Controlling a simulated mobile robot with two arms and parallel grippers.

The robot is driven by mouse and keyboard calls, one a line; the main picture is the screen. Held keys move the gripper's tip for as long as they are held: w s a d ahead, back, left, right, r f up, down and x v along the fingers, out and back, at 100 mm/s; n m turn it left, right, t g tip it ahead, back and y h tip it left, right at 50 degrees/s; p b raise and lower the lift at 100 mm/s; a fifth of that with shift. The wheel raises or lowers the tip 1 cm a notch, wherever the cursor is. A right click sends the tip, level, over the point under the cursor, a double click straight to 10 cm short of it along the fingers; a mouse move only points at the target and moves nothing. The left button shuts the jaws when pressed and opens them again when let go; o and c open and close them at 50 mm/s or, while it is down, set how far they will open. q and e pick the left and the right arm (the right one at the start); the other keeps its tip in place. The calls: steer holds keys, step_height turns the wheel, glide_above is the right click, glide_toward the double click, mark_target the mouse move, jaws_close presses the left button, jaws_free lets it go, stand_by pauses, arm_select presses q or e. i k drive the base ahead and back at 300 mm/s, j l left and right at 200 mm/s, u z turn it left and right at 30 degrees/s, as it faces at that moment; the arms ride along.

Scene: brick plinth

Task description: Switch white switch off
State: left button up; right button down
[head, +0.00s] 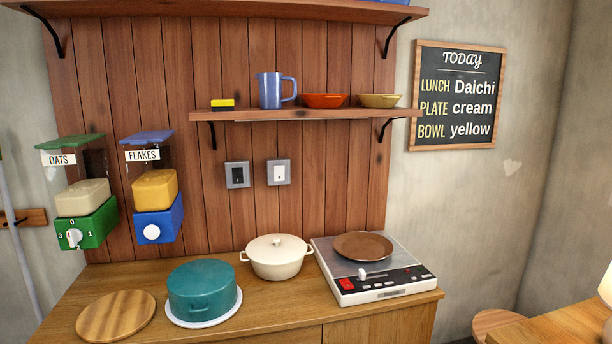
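The white switch (279,173) is on the wooden plank wall, in a square grey frame below the lower shelf. It has a small dark mark on its face. I cannot tell which way its rocker is tilted. A black switch (237,175) in a matching grey frame is just to its left, apart from it. Neither of my grippers shows in the head view.
Below the switches, the wooden counter (255,308) bears a cream lidded pot (277,258), a teal pot (203,289), a round board (115,315) and a hotplate (372,292) with a brown plate (363,245). The shelf (290,115) juts out above. The wall around the switches is clear.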

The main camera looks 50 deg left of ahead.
mark_target(278, 170)
steer(key=u, duration=1.85)
steer(key=i+j+u, duration=0.1)
steer(key=i+j, duration=0.4)
steer(key=j, duration=0.15)
steer(key=i+j+u, duration=0.1)
steer(key=i+j, duration=0.4)
steer(key=j, duration=0.1)
